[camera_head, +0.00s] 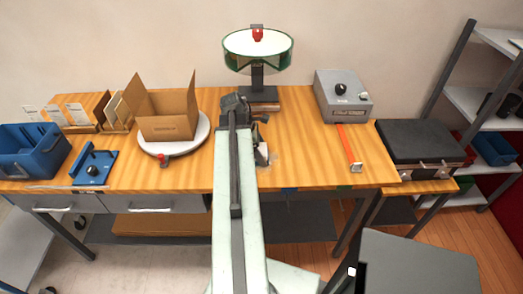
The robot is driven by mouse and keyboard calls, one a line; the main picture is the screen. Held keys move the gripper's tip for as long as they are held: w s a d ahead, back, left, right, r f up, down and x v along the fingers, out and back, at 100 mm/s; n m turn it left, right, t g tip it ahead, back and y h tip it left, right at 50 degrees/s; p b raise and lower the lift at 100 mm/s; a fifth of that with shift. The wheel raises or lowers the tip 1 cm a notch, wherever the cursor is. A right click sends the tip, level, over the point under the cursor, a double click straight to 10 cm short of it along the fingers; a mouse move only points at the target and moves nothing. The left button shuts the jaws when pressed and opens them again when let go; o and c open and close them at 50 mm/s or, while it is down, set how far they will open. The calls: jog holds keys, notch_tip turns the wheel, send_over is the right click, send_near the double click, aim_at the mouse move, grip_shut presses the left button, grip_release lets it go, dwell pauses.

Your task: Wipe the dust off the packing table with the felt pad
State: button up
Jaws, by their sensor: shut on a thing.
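The packing table (305,165) is a wooden-topped bench across the middle of the head view. My arm reaches up over its middle and hides a strip of the top. My gripper (262,152) is low over the tabletop, just right of my forearm and partly hidden behind it. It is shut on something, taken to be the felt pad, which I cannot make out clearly. A faint greyish dust patch (271,157) shows on the wood beside the gripper.
Left on the table are a blue bin (30,150), a blue clamp-like tool (94,168) and an open cardboard box (167,125) on a white turntable (148,145). Behind stands a round green-rimmed device (258,50). Right are a grey control box (343,98) and an orange strip (349,148).

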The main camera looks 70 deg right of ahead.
aim_at(274, 158)
jog(key=shift+s+d+f, duration=0.15)
jog(key=shift+s+d, duration=0.15)
jog(key=shift+s, duration=0.5)
jog(key=shift+w+d, duration=0.75)
jog(key=shift+d, duration=1.15)
jog(key=shift+w+d, duration=0.75)
jog(key=shift+d, duration=1.15)
jog(key=shift+w+d, duration=0.75)
jog(key=shift+d, duration=1.15)
jog(key=shift+s+d, duration=0.2)
jog(key=shift+s, duration=0.65)
jog(key=shift+s+a, duration=0.7)
jog(key=shift+a, duration=1.2)
jog(key=shift+s+a, duration=0.75)
jog(key=shift+a, duration=1.1)
jog(key=shift+s+a, duration=0.7)
jog(key=shift+a, duration=1.2)
notch_tip(274, 158, up, 6)
jog(key=p, duration=0.6)
jog(key=shift+d, duration=0.1)
